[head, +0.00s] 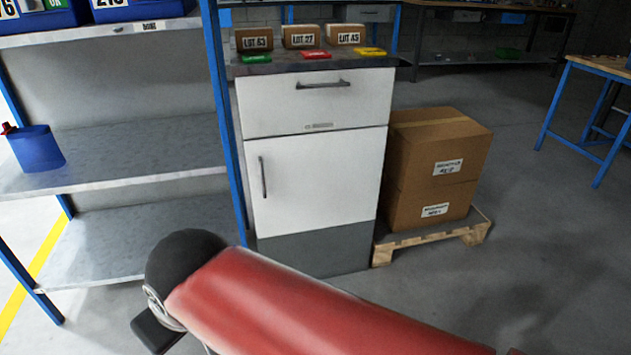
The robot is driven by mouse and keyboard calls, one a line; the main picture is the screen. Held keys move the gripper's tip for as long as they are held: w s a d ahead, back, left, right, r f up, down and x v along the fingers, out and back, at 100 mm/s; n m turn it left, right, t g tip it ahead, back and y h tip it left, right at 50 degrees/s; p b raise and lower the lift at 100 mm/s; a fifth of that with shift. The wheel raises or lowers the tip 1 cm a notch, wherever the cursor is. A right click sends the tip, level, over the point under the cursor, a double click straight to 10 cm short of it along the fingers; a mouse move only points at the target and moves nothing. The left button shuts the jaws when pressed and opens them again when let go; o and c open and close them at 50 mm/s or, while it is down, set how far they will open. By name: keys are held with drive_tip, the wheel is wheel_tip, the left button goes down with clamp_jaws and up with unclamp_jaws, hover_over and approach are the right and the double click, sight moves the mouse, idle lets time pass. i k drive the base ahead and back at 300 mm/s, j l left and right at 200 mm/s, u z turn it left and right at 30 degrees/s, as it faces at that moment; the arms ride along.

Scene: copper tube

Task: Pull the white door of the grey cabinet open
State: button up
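The grey cabinet (313,250) stands ahead, between a shelf rack and some boxes. Its white door (325,185) is shut, below a white drawer front (318,104) that is also shut. The door has a dark vertical bar handle (263,177) near its left edge. The drawer has a horizontal dark handle (323,85). My red arm crosses the bottom of the view, in front of the cabinet's base. A small dark part of my arm's end shows at the lower left, but I cannot make out the gripper's fingers.
The blue-framed shelf rack (232,130) stands close on the cabinet's left, its post near the door handle. Stacked cardboard boxes (410,165) sit on a wooden pallet (478,232) at the right. Three small labelled boxes stand on the cabinet top.

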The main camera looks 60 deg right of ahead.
sight(305, 181)
drive_tip(key=z, duration=1.7)
drive_tip(key=i+j+u, duration=0.15)
drive_tip(key=i+u, duration=0.15)
drive_tip(key=i, duration=0.15)
